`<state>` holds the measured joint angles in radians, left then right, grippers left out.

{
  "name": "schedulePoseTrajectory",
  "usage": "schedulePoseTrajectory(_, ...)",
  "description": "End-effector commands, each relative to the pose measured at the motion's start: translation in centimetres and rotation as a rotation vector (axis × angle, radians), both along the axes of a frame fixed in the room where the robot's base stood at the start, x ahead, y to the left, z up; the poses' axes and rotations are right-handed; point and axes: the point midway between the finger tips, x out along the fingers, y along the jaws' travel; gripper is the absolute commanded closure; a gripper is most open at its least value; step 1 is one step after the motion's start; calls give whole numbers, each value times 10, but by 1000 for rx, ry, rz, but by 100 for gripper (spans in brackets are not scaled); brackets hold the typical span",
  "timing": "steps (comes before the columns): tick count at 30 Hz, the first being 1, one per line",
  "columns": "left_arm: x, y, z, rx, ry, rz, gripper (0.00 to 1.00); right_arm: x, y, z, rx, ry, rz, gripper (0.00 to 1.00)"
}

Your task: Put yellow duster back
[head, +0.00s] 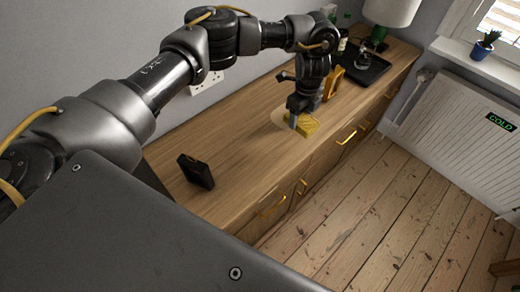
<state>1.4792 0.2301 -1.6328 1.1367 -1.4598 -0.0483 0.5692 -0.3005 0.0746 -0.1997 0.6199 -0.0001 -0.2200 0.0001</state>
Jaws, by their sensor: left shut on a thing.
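The yellow duster (306,125) is a small yellow block in the jaws of my left gripper (299,120). The gripper points down and is shut on it, over the wooden sideboard top (245,140) near its front edge. I cannot tell whether the duster touches the wood. Another yellow-orange object (333,83) stands just behind the gripper, partly hidden by my wrist. My right gripper is not in view.
A black upright object (196,171) stands on the sideboard's near part. A dark tray (368,70) with glassware, bottles and a white-shaded lamp (391,11) are at the far end. A radiator (455,120) is at right. The wood between the black object and gripper is clear.

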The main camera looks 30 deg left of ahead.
Motion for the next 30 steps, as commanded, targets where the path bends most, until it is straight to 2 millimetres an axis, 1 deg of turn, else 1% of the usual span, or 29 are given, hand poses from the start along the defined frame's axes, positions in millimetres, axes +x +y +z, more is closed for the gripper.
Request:
schedulePoseTrajectory(1, -7, 8, -2, 0, 5, 2, 59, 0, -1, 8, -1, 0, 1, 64)
schedulePoseTrajectory(3, -17, 21, -7, -1, 7, 3, 59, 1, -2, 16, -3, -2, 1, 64)
schedulePoseTrajectory(10, -56, 68, -34, -1, 7, 5, 59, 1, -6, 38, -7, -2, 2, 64)
schedulePoseTrajectory(12, -64, 75, -54, -2, 7, 6, 59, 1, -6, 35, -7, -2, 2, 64)
schedulePoseTrajectory(13, -67, 79, -59, -1, 7, 7, 59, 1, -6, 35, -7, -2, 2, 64)
schedulePoseTrajectory(15, -72, 86, -71, -2, 5, 5, 59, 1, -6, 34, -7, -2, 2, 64)
schedulePoseTrajectory(19, -78, 95, -85, -2, 3, 4, 59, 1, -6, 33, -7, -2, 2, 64)
schedulePoseTrajectory(27, -81, 99, -91, -1, 1, 2, 59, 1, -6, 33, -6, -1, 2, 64)
schedulePoseTrajectory(30, -85, 103, -98, -1, 3, 5, 59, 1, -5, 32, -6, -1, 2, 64)
